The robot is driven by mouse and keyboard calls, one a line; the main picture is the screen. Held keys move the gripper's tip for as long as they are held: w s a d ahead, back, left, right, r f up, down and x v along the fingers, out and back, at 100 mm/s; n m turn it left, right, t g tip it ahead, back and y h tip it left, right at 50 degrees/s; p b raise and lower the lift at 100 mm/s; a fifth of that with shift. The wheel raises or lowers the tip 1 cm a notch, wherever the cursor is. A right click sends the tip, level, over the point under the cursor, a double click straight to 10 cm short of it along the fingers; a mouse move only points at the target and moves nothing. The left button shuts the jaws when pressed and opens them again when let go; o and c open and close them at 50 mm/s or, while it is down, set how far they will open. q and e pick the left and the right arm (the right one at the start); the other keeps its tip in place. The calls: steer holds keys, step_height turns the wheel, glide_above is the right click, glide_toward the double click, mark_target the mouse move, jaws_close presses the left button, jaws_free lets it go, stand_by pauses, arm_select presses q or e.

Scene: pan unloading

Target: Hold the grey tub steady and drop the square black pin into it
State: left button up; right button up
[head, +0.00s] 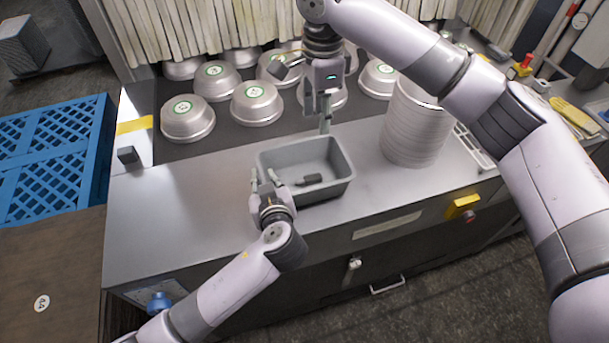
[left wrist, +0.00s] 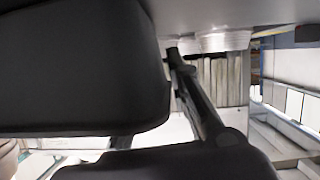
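The grey tub (head: 346,178) stands upright on the metal counter. A small dark piece (head: 311,180), which looks like the square black pin, lies on its floor. My left gripper (head: 264,178) is at the tub's left wall, its fingers apart, one on each side of the rim; contact cannot be told. In the left wrist view, dark finger parts fill much of the picture and the tub is not clear. My right gripper (head: 318,115) points down above the tub's back edge. Its fingers are apart and nothing shows between them.
Several round metal pans (head: 188,119) sit on the dark surface behind. A tall stack of pans (head: 416,125) stands right of the tub. A black block (head: 127,155) is at the counter's left end. The counter left of the tub (head: 180,210) is clear.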

arm_select(q)
steer(key=shift+o, duration=0.9)
steer(key=v, duration=1.2)
